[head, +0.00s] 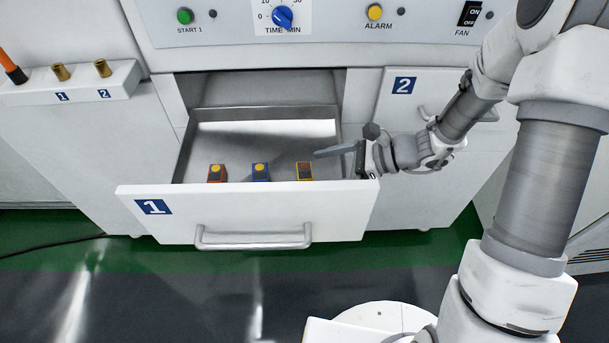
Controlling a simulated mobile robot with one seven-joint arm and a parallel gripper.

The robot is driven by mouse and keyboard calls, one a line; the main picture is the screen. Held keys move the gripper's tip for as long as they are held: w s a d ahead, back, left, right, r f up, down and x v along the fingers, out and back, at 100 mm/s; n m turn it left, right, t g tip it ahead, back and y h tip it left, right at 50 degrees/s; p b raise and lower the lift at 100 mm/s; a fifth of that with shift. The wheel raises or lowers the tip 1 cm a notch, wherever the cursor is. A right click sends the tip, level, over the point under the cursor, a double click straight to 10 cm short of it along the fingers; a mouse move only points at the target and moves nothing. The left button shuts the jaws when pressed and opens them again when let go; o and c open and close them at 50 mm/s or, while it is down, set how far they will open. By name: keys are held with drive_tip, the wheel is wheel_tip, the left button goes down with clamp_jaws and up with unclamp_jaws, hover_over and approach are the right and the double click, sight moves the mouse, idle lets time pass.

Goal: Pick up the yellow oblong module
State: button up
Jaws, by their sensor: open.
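The yellow module (305,172) has a dark patch on its top and stands in the open drawer (150,205) marked 1, close behind the drawer front. It is the rightmost of three modules in a row, and its lower part is hidden by the drawer front. My gripper (343,143) is open and empty. It is over the right side of the drawer, above and to the right of the yellow module, with one finger reaching left. It looks apart from the module, but the exact gap is hard to judge.
A blue module (261,173) and an orange module (216,174), each with a yellow round top mark, stand to the left of the yellow one. Drawer 2 (393,108) is shut. A control panel (340,18) is above. The drawer's rear floor looks clear.

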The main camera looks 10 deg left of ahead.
sight(308, 171)
drive_tip(key=shift+x, duration=1.55)
drive_tip(key=shift+w+r, duration=0.1)
drive_tip(key=shift+r, duration=0.05)
drive_tip(key=c, duration=1.4)
